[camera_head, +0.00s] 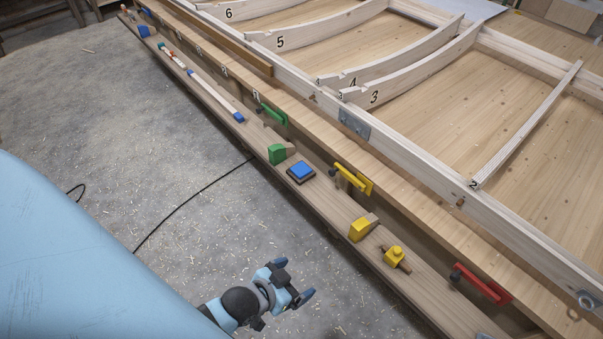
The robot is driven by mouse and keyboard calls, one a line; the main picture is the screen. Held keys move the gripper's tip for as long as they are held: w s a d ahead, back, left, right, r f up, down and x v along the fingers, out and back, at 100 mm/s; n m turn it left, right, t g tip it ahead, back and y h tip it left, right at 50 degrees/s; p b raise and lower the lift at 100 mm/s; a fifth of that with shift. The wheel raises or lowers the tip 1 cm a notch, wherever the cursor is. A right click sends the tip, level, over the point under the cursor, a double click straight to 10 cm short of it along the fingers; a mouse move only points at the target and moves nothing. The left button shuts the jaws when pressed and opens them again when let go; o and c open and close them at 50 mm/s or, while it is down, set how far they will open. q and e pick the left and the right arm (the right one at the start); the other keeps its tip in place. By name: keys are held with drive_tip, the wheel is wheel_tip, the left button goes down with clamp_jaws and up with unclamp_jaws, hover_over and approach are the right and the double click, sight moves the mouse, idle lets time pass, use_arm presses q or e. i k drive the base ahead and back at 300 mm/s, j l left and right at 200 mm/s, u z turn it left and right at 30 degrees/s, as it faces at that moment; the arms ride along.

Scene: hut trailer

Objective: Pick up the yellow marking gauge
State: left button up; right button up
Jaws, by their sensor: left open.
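The yellow marking gauge (394,256) sits on the narrow wooden ledge (345,212), with a yellow head and a brown wooden stem. My left gripper (296,279) is open and empty. It is over the floor side of the ledge, to the left of the gauge and apart from it. My right gripper is not in view.
A yellow-ended wooden block (360,230) is just left of the gauge. A blue pad (301,171) and a green-ended block (278,153) lie farther along. Yellow (350,178) and red (481,283) handles project beside the ledge. A black cable (190,200) crosses the floor.

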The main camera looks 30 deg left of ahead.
sight(393, 256)
drive_tip(key=i+l+u, duration=0.1)
drive_tip(key=i+l, duration=0.2)
drive_tip(key=i+l+u, duration=0.1)
drive_tip(key=i+l, duration=0.2)
drive_tip(key=l, duration=0.25)
